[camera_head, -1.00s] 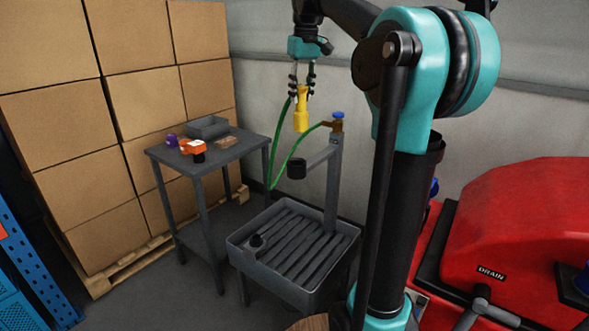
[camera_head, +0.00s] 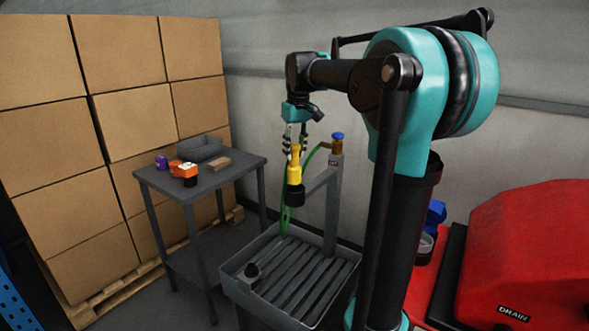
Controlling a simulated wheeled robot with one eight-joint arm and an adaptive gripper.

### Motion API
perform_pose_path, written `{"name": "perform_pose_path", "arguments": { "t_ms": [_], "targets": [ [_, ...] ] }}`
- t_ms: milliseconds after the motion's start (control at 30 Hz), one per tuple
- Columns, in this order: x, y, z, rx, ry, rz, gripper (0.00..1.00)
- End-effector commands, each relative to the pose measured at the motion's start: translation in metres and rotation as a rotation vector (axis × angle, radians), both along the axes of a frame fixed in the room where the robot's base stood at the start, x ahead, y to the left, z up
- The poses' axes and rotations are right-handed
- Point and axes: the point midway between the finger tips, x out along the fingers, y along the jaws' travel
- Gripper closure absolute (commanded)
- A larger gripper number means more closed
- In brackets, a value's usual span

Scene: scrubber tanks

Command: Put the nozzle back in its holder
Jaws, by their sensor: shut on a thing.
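My gripper (camera_head: 294,150) is shut on the yellow nozzle (camera_head: 294,172) and holds it upright, with its wide end down. The holder is a dark cup (camera_head: 296,197) at the end of a grey arm on the upright post (camera_head: 333,195). The nozzle's lower end meets the top of the cup in the picture; I cannot tell whether it is inside the cup or just above it. The green hose (camera_head: 284,218) hangs behind the nozzle and runs up to the brass fitting with a blue knob (camera_head: 337,137) on the post.
A grey ribbed sink (camera_head: 300,278) stands below the holder. To the left, a grey table (camera_head: 215,178) bears an orange tool (camera_head: 183,169), a purple item, a grey bin and a brown block. Stacked boxes stand behind it. A red machine (camera_head: 530,240) is at the right.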

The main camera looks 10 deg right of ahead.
Motion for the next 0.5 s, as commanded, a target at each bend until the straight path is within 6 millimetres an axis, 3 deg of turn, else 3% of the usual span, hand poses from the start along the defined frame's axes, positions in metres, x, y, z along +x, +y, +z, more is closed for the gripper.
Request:
{"name": "perform_pose_path", "arguments": {
  "t_ms": [100,333,500],
  "targets": [
    [0.000,0.000,-0.017,0.000,0.000,0.000,1.00],
    [0.000,0.000,-0.031,0.000,0.000,0.000,1.00],
    [0.000,0.000,-0.054,0.000,0.000,0.000,1.00]
  ]
}}
